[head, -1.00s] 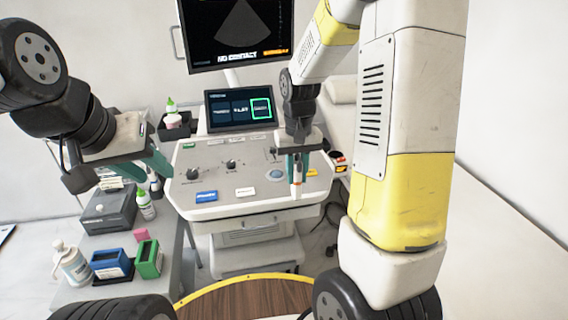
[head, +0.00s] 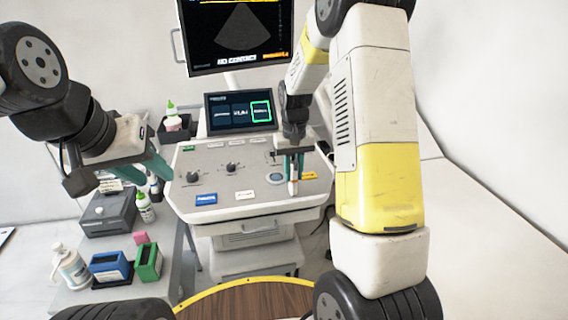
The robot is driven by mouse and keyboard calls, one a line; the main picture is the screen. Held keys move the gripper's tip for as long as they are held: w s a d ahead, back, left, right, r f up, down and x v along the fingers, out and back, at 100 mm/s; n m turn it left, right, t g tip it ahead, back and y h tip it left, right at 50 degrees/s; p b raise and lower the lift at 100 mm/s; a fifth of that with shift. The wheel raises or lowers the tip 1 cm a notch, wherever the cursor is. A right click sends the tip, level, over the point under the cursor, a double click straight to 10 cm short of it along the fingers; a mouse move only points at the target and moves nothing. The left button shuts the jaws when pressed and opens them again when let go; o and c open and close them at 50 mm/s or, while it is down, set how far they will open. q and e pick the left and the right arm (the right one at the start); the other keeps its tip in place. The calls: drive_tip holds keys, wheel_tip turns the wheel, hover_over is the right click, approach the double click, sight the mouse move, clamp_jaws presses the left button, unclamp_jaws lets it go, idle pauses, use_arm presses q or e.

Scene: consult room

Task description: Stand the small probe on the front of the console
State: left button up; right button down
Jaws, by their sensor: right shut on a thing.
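The small probe (head: 293,187) is a pale, narrow piece with an orange mark, seen hanging roughly upright between the teal fingers of my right gripper (head: 293,176). My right gripper is shut on it, above the front right part of the console (head: 265,198). Its upper part is hidden by the fingers, and I cannot tell whether its lower end touches the panel. My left gripper (head: 156,168) is left of the console, above the side table; its teal finger shows, but its opening is unclear.
A screen (head: 240,112) stands behind. The side table at left holds bottles, a blue box (head: 109,266), a green box (head: 149,262) and a grey box (head: 108,214).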

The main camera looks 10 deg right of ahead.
drive_tip(key=c, duration=1.2)
unclamp_jaws()
drive_tip(key=shift+f, duration=0.15)
drive_tip(key=shift+c, duration=0.2)
wheel_tip(320, 180, up, 12)
drive_tip(key=shift+r, duration=0.1)
drive_tip(key=s+r+t+y, duration=0.1)
drive_tip(key=s+r+t, duration=0.1)
drive_tip(key=s+r, duration=0.7)
drive_tip(key=s+a+t+y, duration=0.1)
drive_tip(key=s+t, duration=0.3)
drive_tip(key=s, duration=1.1)
drive_tip(key=shift+s+a, duration=0.15)
drive_tip(key=shift+a, duration=0.45)
